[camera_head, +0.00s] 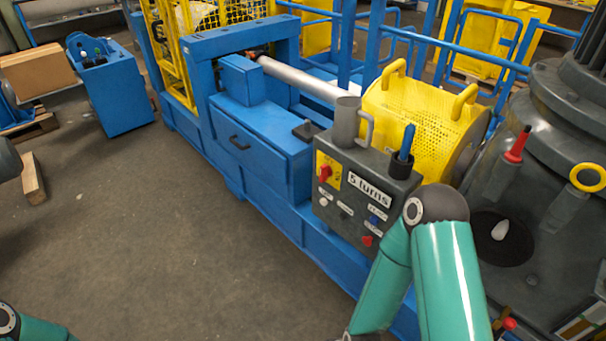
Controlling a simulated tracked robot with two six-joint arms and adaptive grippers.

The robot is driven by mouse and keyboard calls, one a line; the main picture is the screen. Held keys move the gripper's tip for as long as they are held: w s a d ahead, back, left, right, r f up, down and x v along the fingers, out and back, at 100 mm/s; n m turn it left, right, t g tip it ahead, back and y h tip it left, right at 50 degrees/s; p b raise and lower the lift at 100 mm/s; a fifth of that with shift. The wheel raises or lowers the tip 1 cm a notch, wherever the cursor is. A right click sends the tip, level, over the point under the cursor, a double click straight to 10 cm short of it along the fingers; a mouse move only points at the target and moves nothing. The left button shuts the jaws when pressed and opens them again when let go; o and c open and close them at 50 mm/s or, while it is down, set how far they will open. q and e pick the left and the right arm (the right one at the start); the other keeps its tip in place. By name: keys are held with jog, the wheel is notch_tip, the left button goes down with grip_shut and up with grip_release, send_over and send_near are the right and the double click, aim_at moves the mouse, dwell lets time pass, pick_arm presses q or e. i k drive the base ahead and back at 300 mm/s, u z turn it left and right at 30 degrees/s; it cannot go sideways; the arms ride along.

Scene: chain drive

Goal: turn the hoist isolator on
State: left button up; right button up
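A red rotary handle on a yellow plate (326,172) sits at the upper left of the grey control box (353,205); it looks like an isolator switch. Its on or off marking is too small to read. The box also carries a "5 turns" label (369,189), a blue button (374,219), a red button (367,240) and small white labels. My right arm's teal links stand in front of the box's lower right, and its gripper is out of the picture. Part of my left arm shows at the bottom left corner; its gripper is not in view.
A grey mug (346,122) and a dark cup holding a blue-handled tool (402,163) stand on the box. Behind is a yellow perforated guard (420,112). A large grey machine (540,150) fills the right.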

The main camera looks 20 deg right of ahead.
aim_at(324, 170)
jog(key=u, duration=0.1)
jog(key=i, duration=0.9)
jog(key=z, duration=0.05)
